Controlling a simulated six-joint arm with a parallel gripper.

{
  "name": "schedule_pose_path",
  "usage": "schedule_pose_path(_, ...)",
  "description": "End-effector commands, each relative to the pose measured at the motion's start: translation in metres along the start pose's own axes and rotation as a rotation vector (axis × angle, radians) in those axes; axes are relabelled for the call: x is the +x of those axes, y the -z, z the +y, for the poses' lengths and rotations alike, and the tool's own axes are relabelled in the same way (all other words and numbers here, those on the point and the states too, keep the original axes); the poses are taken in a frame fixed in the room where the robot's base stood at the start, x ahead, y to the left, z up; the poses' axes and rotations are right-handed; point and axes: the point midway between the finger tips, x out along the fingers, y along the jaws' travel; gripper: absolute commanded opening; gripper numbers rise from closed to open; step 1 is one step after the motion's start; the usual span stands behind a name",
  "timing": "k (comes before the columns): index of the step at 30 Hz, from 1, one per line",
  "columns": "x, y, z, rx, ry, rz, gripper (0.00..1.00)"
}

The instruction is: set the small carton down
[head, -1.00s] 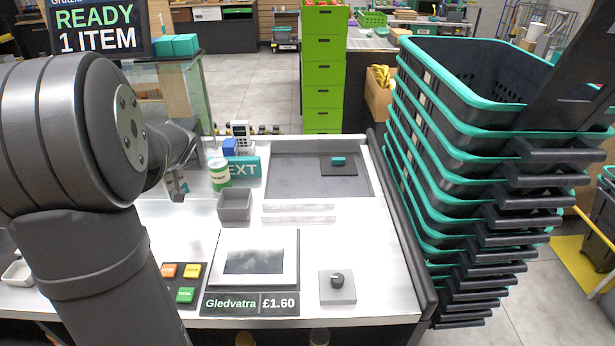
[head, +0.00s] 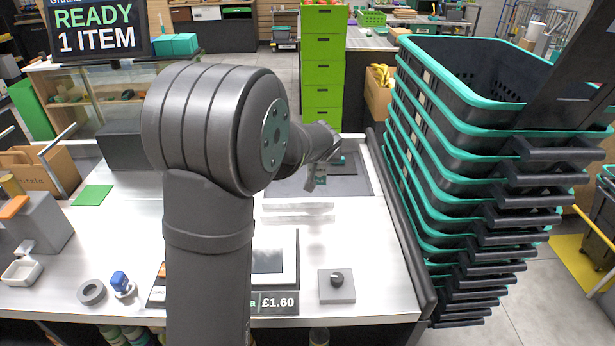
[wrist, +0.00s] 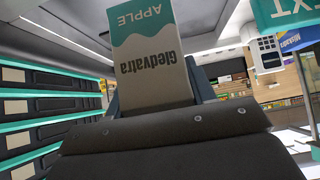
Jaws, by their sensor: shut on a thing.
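The small carton (wrist: 155,60) is white with a teal top and reads "Gledvatra" and "APPLE", upside down in the wrist view. My gripper (wrist: 155,92) is shut on it, with a dark finger on each side. In the head view my gripper (head: 316,175) is over the grey recessed tray (head: 285,186) at the back right of the counter. The carton is hard to make out there. I cannot tell whether it touches the surface.
Stacked black baskets (head: 470,150) stand close on the right. A clear low divider (head: 297,207) lies in front of the tray.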

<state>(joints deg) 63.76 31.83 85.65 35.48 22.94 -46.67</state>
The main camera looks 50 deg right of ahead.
Motion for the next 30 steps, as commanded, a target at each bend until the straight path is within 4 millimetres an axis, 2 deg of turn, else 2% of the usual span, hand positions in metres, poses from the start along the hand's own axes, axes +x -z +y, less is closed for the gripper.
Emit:
schedule_pose_path(9,0.058,-0.001,-0.057,-0.005,0.004,-0.001,0.11)
schedule_pose_path(15,0.086,0.000,-0.083,-0.002,0.002,0.000,0.11)
schedule_pose_path(20,0.095,-0.002,-0.090,-0.001,0.002,0.000,0.11)
schedule_pose_path(24,0.109,-0.017,-0.090,0.001,0.001,-0.003,0.11)
schedule_pose_path(30,0.121,-0.028,-0.089,0.000,0.001,0.001,0.11)
